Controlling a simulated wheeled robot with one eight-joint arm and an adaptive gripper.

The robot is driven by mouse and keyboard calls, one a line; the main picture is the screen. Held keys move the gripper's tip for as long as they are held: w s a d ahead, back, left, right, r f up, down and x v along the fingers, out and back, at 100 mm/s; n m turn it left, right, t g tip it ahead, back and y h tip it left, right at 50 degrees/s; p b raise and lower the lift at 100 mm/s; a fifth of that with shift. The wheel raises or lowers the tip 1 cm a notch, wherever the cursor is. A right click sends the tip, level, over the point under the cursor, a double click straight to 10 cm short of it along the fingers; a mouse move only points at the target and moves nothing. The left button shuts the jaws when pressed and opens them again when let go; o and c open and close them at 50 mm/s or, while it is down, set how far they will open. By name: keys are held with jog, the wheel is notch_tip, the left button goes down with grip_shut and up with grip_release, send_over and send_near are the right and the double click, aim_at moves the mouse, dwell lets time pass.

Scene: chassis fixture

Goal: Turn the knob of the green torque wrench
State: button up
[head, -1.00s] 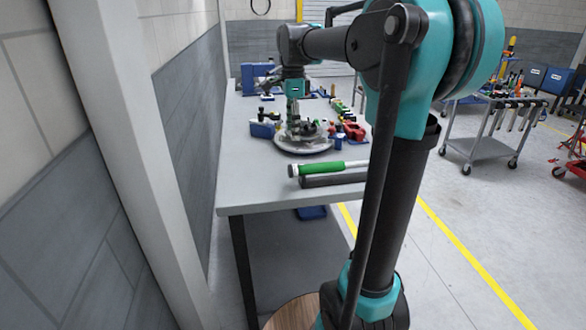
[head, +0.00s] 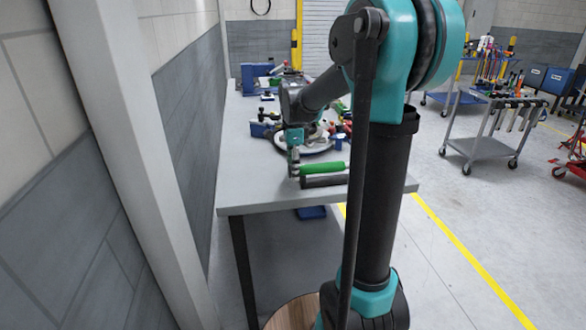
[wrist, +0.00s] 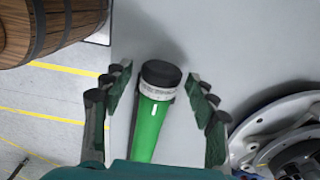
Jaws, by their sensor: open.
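The torque wrench has a green handle (head: 322,169) and lies on a dark block (head: 325,181) near the table's front edge. In the wrist view its green grip (wrist: 148,130) ends in a black knob (wrist: 161,74) with a pale scale ring (wrist: 157,91) below it. My gripper (wrist: 159,86) is open, with one finger on each side of the knob end and visible gaps between. In the head view my gripper (head: 294,165) is at the handle's left end and hides the knob.
A round metal plate fixture (head: 308,147) stands just behind the wrench and shows at lower right in the wrist view (wrist: 245,140). Blue and red parts lie farther back. The grey table (head: 250,190) is bare at front left. A wooden barrel (wrist: 45,28) shows below the table edge.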

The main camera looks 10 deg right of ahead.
jog(key=c, duration=1.2)
jog(key=shift+o, duration=0.2)
jog(key=shift+s+t, duration=0.15)
jog(key=shift+t, duration=0.65)
jog(key=shift+s+t, duration=0.15)
jog(key=shift+t, duration=1.55)
jog(key=o, duration=1.2)
jog(key=shift+c, duration=0.2)
jog(key=v, duration=1.2)
